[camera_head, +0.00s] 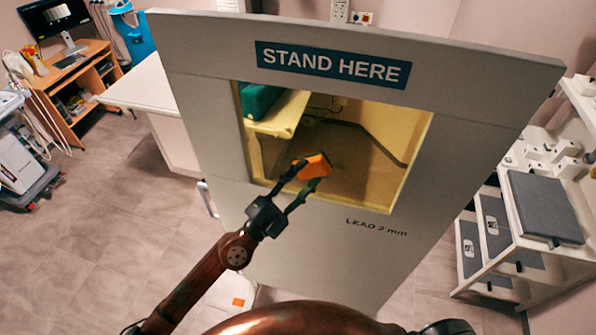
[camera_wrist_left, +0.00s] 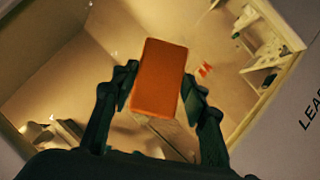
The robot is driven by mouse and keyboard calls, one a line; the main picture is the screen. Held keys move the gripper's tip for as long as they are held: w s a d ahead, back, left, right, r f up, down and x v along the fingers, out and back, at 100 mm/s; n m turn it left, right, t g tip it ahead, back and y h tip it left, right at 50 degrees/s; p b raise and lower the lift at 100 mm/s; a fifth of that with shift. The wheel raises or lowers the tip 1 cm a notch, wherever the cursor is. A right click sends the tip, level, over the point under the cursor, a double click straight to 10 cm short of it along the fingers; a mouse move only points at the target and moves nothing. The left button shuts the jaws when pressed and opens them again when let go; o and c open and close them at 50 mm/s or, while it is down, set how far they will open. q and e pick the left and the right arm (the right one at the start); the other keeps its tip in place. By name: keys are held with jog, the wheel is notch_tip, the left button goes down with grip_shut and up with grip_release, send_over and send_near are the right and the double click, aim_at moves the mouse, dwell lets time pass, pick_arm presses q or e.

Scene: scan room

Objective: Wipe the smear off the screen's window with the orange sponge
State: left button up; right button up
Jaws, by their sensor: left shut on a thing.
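The grey screen (camera_head: 190,75) stands upright in front of me, with a yellowish see-through window (camera_head: 385,120) in its upper part. My left gripper (camera_head: 308,173) is shut on the orange sponge (camera_head: 314,167), in front of the window's lower middle. In the left wrist view the sponge (camera_wrist_left: 158,78) sits between the two dark fingers, its broad face showing, with the window behind it. I cannot tell whether the sponge touches the pane. I cannot make out a distinct smear; sponge and fingers hide part of the window. My right gripper is not in view.
A white counter (camera_head: 140,88) stands behind the screen at left, near a wooden desk (camera_head: 75,95) with a monitor. A white rack (camera_head: 520,245) with grey pads stands close at right. A handle (camera_head: 207,199) is on the screen's left edge.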

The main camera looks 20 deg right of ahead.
aim_at(329, 175)
pick_arm(q)
jog(key=shift+s+d+p, duration=0.5)
jog(key=shift+s+d, duration=0.1)
jog(key=shift+d, duration=0.35)
jog(key=shift+s+d+r+p, duration=0.1)
jog(key=shift+s+d+p, duration=0.85)
jog(key=shift+d, duration=0.25)
jog(key=shift+s+d, duration=0.2)
jog(key=shift+d, duration=0.1)
jog(key=s+d+p, duration=0.1)
jog(key=d, duration=0.1)
jog(key=shift+s+d+p, duration=0.35)
jog(key=shift+d, duration=0.05)
jog(key=shift+s+a+p, duration=0.4)
jog(key=shift+s+a, duration=0.15)
jog(key=shift+s, duration=0.25)
jog(key=shift+s+a+p, duration=0.35)
jog(key=shift+s+a, duration=0.2)
jog(key=shift+s, duration=0.3)
jog(key=shift+s+a+p, duration=0.4)
jog(key=shift+s+a, duration=0.15)
jog(key=shift+s, duration=0.25)
